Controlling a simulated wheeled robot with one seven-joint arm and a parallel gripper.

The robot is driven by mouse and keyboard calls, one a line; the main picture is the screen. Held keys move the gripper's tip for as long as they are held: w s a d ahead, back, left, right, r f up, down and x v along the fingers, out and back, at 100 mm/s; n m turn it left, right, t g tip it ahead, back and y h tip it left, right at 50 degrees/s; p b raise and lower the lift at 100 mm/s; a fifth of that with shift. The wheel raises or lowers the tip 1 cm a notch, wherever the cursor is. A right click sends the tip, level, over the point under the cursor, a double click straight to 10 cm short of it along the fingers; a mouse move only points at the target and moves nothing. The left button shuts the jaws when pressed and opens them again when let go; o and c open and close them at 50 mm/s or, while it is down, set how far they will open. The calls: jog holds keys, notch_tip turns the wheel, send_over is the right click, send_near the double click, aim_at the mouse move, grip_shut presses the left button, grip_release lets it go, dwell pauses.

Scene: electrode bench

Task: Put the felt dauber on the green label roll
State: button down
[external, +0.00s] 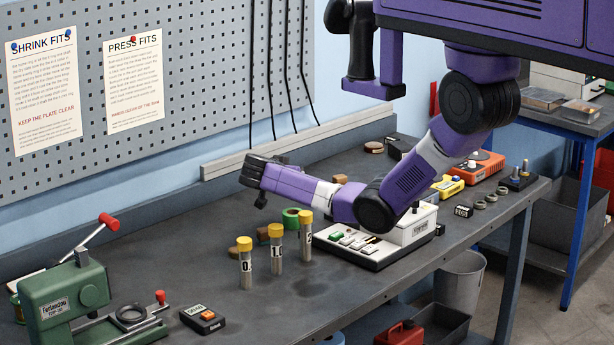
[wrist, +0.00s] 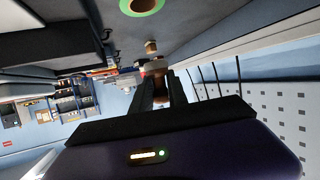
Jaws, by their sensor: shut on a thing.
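My gripper (external: 250,180) is raised above the bench, left of and higher than the green label roll (external: 290,217). In the wrist view my gripper (wrist: 161,88) is shut on a small brownish piece, which I take to be the felt dauber (wrist: 159,82); its details are dark and partly hidden by the fingers.
Several yellow-capped tubes (external: 276,243) stand upright in front of the roll. A green press (external: 68,300) stands at front left. The pegboard wall is behind.

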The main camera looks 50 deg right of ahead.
aim_at(293, 212)
jog(key=shift+f, duration=3.65)
jog(key=shift+f, duration=0.2)
jog(key=c, duration=1.3)
grip_release()
jog(key=shift+r, duration=0.2)
jog(key=shift+r, duration=0.2)
jog(key=b+v, duration=0.2)
jog(key=v, duration=1)
jog(key=shift+f+b, duration=0.15)
jog(key=shift+b, duration=0.15)
